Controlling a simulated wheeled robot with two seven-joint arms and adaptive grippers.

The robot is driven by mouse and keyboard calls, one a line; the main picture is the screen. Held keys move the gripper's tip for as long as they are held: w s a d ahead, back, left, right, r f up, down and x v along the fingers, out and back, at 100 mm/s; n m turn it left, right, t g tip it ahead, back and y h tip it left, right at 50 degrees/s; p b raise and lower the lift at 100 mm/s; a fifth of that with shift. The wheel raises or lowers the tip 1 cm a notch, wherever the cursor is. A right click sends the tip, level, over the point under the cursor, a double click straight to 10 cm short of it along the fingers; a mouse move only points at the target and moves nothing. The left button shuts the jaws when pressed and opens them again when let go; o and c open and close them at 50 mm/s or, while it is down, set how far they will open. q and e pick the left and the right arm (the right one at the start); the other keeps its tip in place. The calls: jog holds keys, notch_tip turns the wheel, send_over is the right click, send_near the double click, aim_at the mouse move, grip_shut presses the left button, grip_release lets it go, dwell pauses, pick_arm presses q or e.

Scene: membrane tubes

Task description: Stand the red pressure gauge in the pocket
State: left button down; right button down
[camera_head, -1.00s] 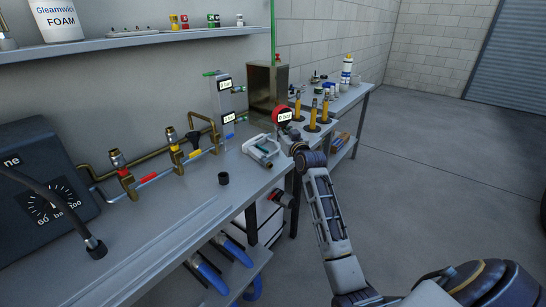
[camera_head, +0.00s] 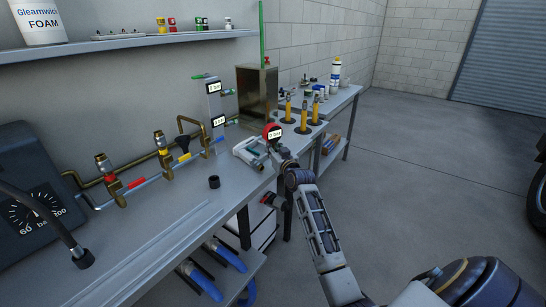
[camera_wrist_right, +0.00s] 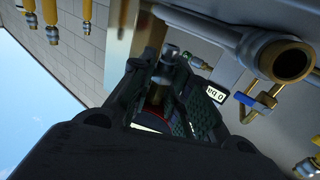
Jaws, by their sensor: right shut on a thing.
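The red pressure gauge (camera_head: 270,131), with a white "0 bar" label, is held upright above the right end of the workbench in the head view. My right gripper (camera_head: 279,151) is shut on it from below right. In the wrist view, the fingers (camera_wrist_right: 166,95) close around the gauge's metal stem (camera_wrist_right: 165,58), and part of its red rim (camera_wrist_right: 154,112) shows between them. A small black cup-like piece (camera_head: 214,182) stands on the bench, left of the gauge. I cannot tell which thing is the pocket. My left gripper is not in view.
A pale grey frame-like block (camera_head: 250,153) lies close left of the gauge. A brass pipe run (camera_head: 138,160) follows the wall. Several yellow cylinders (camera_head: 303,115) stand in a rack behind the gripper. A dark gauge box (camera_head: 32,190) is at left.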

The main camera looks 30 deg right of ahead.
jog(key=shift+f, duration=1.35)
jog(key=shift+f+b, duration=0.3)
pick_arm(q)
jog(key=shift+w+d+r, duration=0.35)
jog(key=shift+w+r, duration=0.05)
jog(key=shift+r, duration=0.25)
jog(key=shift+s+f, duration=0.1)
pick_arm(e)
jog(key=shift+f, duration=0.2)
jog(key=c, duration=1.4)
grip_release()
jog(key=shift+o, duration=0.2)
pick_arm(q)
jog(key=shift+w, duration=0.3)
